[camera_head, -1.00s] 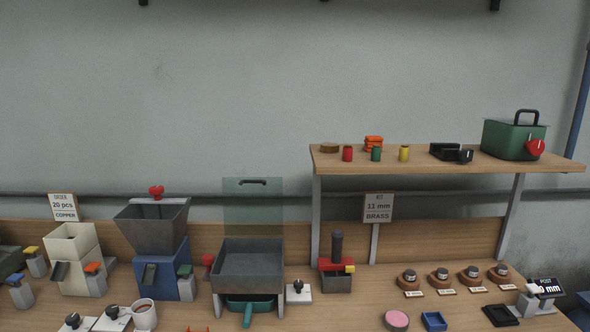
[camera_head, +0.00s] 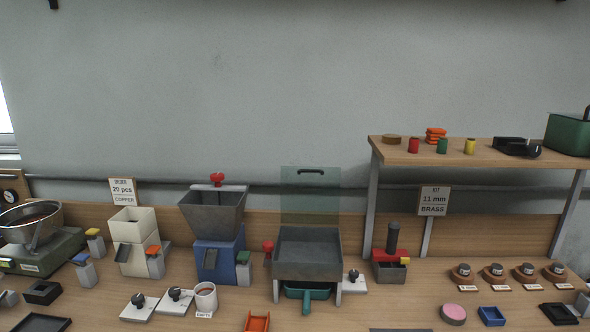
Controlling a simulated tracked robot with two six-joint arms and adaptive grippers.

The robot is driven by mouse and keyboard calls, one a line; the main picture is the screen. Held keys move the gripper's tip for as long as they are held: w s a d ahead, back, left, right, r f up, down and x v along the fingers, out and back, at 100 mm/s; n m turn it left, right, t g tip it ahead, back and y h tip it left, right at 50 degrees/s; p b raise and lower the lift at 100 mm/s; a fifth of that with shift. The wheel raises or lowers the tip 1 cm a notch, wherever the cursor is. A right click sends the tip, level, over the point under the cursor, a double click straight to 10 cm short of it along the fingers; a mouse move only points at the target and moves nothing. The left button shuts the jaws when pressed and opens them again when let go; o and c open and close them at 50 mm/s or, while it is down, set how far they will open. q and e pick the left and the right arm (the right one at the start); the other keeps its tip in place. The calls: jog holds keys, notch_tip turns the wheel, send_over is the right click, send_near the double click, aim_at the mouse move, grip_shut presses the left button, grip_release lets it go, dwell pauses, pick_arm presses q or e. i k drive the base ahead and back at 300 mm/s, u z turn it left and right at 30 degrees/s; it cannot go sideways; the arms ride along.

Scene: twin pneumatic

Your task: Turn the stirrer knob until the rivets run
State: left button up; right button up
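A red knob (camera_head: 217,179) stands on a bar across the top of the grey hopper (camera_head: 212,216), which sits on a blue base (camera_head: 210,263) with a chute at its front. It looks like the stirrer knob. Another red knob (camera_head: 267,246) is at the left side of the grey tray machine (camera_head: 308,250). No rivets can be made out; the hopper's inside is mostly hidden. Neither of my grippers shows in the head view.
A cream hopper machine (camera_head: 134,244) and a green scale with a metal bowl (camera_head: 32,225) stand to the left. A wooden shelf (camera_head: 480,154) rises at the right.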

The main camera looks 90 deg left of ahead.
aim_at(218, 178)
jog(key=u, duration=0.05)
jog(key=k, duration=2.05)
jog(key=u, duration=0.8)
jog(key=i, duration=1)
